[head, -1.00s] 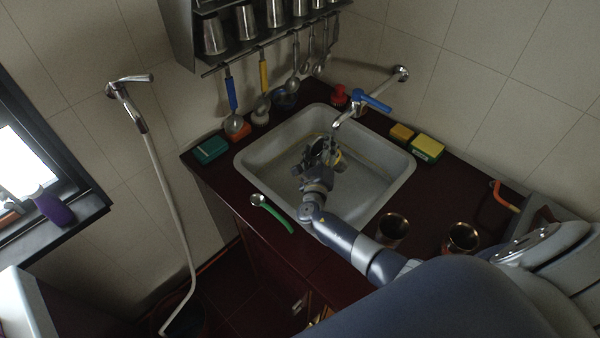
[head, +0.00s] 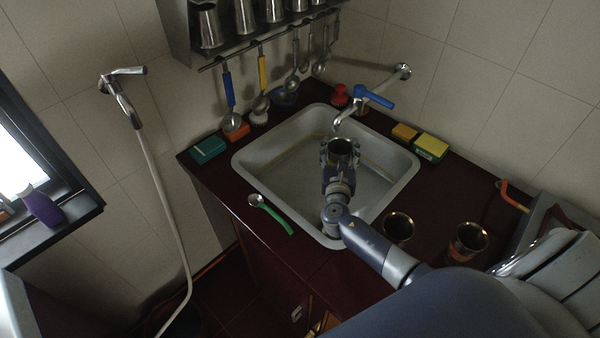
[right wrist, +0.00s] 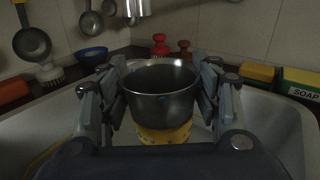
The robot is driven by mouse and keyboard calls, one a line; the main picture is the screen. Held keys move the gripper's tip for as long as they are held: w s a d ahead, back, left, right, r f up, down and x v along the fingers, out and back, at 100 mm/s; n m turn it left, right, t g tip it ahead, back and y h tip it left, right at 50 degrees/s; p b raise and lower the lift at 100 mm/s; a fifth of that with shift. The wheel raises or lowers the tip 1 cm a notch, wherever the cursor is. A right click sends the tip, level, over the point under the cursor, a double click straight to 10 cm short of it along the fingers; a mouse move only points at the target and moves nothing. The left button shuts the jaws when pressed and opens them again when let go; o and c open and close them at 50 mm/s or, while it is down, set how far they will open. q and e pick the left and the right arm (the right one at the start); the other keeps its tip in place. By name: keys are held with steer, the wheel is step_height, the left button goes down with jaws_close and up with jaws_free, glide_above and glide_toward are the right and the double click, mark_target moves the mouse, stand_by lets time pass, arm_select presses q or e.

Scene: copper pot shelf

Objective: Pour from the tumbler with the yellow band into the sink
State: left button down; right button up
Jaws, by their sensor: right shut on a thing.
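The tumbler with the yellow band (right wrist: 160,95) is a dark metal cup, and its yellow band shows low on its side in the right wrist view. In the head view the tumbler (head: 342,147) is upright over the sink. My right gripper (head: 340,158) is shut on it, with fingers on both sides in the right wrist view (right wrist: 160,100). The tumbler's inside looks dark and I cannot tell what it holds. The grey sink (head: 270,185) lies under the gripper and tumbler. My left gripper is not in view.
Two other metal tumblers (head: 398,228) (head: 468,240) stand on the counter right of the sink. The faucet with a blue lever (head: 372,98) reaches over the sink's back edge. A green-handled spoon (head: 272,214) lies at the front left. Sponges (head: 430,147) sit at the right rear.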

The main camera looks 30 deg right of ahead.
steer(key=shift+s+d+r+m, duration=0.15)
steer(key=shift+s+d+m, duration=0.15)
steer(key=shift+s+d, duration=0.25)
steer(key=shift+w, duration=0.15)
steer(key=shift+d+r, duration=0.1)
